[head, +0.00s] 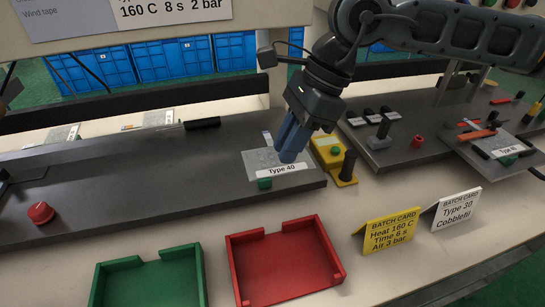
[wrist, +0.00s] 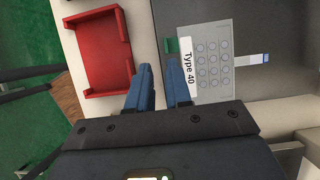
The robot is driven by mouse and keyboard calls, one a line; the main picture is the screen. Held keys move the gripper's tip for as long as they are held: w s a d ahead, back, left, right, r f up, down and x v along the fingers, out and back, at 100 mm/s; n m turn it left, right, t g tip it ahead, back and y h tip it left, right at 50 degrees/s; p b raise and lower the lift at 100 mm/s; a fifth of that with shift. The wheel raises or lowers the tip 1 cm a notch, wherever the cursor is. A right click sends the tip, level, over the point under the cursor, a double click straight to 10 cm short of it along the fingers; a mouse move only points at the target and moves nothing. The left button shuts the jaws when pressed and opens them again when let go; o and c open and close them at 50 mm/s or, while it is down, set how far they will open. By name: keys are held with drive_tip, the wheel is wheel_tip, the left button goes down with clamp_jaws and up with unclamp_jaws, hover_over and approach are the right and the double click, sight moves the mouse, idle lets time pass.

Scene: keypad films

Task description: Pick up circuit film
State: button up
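The circuit film is a pale translucent sheet (head: 258,163) on the dark grey board, near its right end. Its white "Type 40" label (head: 283,170) faces the front edge. The wrist view shows the film (wrist: 213,48) with rows of round keypad marks and a blue-and-white tail. My gripper (head: 289,155) points down over the film in the head view, hiding part of it. In the wrist view the blue fingers of my gripper (wrist: 162,76) are apart with nothing between them. The right finger overlaps the label's edge there. I cannot tell whether they touch the film.
A small green block (head: 264,183) sits by the label. A red tray (head: 283,262) and a green tray (head: 150,279) stand in front. A yellow fixture with a black knob (head: 348,165) is close on the right. Yellow (head: 390,233) and white (head: 457,210) batch cards stand front right.

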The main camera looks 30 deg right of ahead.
sight(275, 185)
drive_tip(key=shift+w+d+f+h, duration=0.15)
drive_tip(key=shift+d+f+h, duration=0.15)
drive_tip(key=shift+d+f, duration=0.25)
drive_tip(key=shift+p+x, duration=0.7)
drive_tip(key=shift+x, duration=2.8)
drive_tip(key=shift+w+a+r, duration=0.1)
drive_tip(key=shift+w+a, duration=0.1)
clamp_jaws()
